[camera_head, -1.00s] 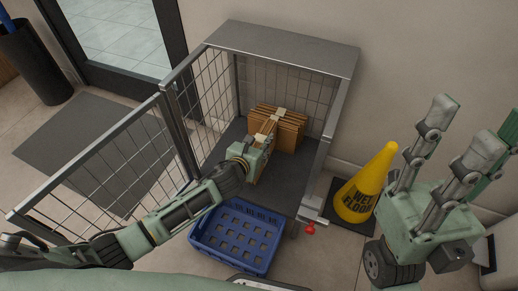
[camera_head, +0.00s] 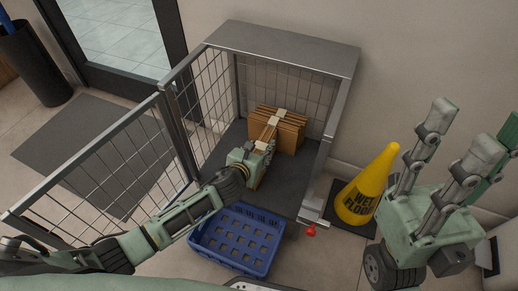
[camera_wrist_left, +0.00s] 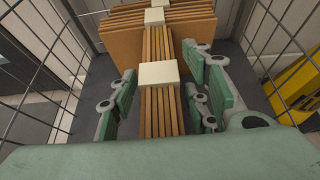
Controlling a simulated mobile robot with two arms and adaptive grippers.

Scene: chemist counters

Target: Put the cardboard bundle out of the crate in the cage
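The blue crate (camera_head: 237,265) stands on the floor in front of the cage and looks empty. The cage (camera_head: 283,42) has mesh walls, a grey top and an open front. The cardboard bundle (camera_wrist_left: 158,125), brown slats with a pale band, stands upright on the cage floor, edge towards me; it is partly hidden in the head view (camera_head: 268,133). My left gripper (camera_head: 260,151) reaches inside the cage. Its fingers (camera_wrist_left: 160,100) stand on both sides of the bundle, with narrow gaps showing. My right gripper (camera_head: 468,130) is open and empty at right, fingers up.
More brown cardboard (camera_head: 292,129) with pale bands stands behind, by the cage's back wall. The mesh door (camera_head: 100,170) is swung open to the left. A yellow wet floor cone (camera_head: 368,185) stands right of the cage. A red knob (camera_head: 311,230) sits at the front right corner.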

